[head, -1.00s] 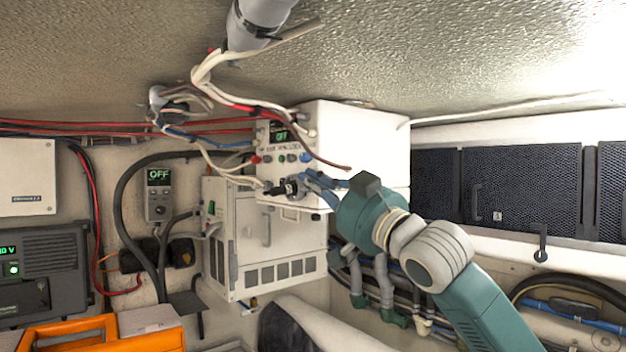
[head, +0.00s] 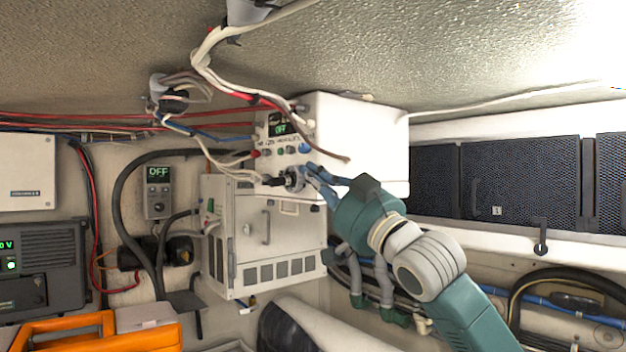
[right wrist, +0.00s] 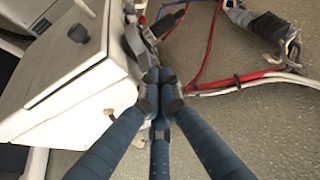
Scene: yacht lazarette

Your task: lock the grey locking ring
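The grey locking ring (head: 294,181) sits around the base of a black plug on the lower front of a white wall unit (head: 360,140). In the right wrist view a grey round part (right wrist: 137,38) on the unit's face, just beyond the fingertips, looks like the ring, partly hidden by them. My right gripper (head: 314,178) has blue fingers and comes at the ring from the right. In the right wrist view its fingertips (right wrist: 159,90) are close together. I cannot tell whether they touch the ring or have anything between them. My left gripper is not in view.
Loose white, red and brown cables (head: 222,95) hang in front of the unit. A white vented cabinet (head: 266,240) stands below it. The textured ceiling is close above. An orange-handled case (head: 85,335) is at lower left. Dark mesh panels (head: 525,182) line the right.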

